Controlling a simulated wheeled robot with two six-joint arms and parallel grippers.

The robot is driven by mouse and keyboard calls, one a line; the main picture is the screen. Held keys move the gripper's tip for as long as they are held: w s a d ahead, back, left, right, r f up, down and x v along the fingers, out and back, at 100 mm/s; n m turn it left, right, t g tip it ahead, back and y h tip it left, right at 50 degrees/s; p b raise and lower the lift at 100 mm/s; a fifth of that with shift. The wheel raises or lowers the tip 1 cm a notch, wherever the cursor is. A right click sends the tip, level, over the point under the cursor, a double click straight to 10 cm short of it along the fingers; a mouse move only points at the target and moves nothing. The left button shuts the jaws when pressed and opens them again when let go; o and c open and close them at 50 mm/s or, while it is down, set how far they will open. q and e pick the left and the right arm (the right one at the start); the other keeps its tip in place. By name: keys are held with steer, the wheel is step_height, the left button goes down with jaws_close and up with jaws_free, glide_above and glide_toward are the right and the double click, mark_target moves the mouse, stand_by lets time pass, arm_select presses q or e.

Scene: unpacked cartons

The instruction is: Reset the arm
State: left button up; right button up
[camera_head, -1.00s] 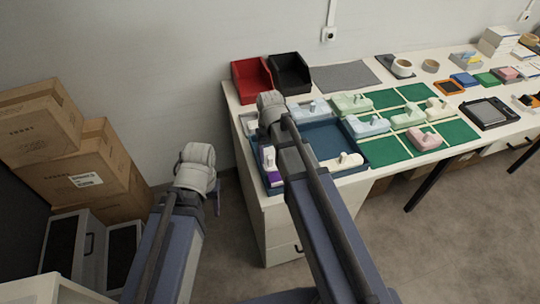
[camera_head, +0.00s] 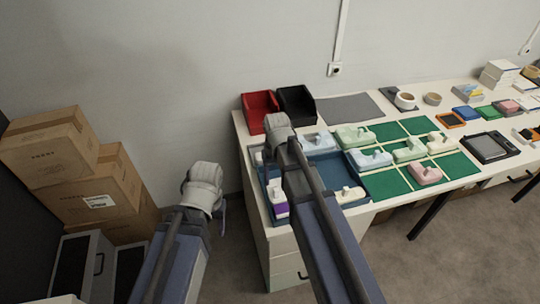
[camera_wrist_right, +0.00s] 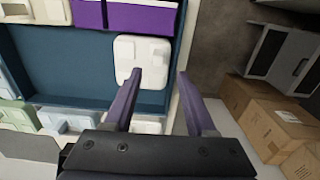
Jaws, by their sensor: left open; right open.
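My left arm comes in from the lower left in the head view, and its pale wrist is in front of the wall and floor gap beside the table. Part of my left gripper (camera_head: 222,214) shows there as a dark purplish finger, open; the rest is hidden behind the wrist. My right arm reaches over the blue tray (camera_head: 330,163) at the table's left end; its gripper is hidden by the arm in this view. In the right wrist view my right gripper (camera_wrist_right: 162,90) is open and empty, its two purple fingers apart, over the tray's edge near a white piece (camera_wrist_right: 141,57).
A red bin (camera_head: 260,108) and a black bin (camera_head: 297,104) stand at the table's back left. Green mats (camera_head: 386,183) hold several pastel parts. Brown cartons (camera_head: 52,155) are stacked at the left. Floor between cartons and table looks clear.

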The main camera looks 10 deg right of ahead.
steer(key=s+a+n+h, duration=0.1)
steer(key=s+a+n, duration=0.2)
steer(key=s+a, duration=0.7)
steer(key=s, duration=0.4)
steer(key=shift+r, duration=0.1)
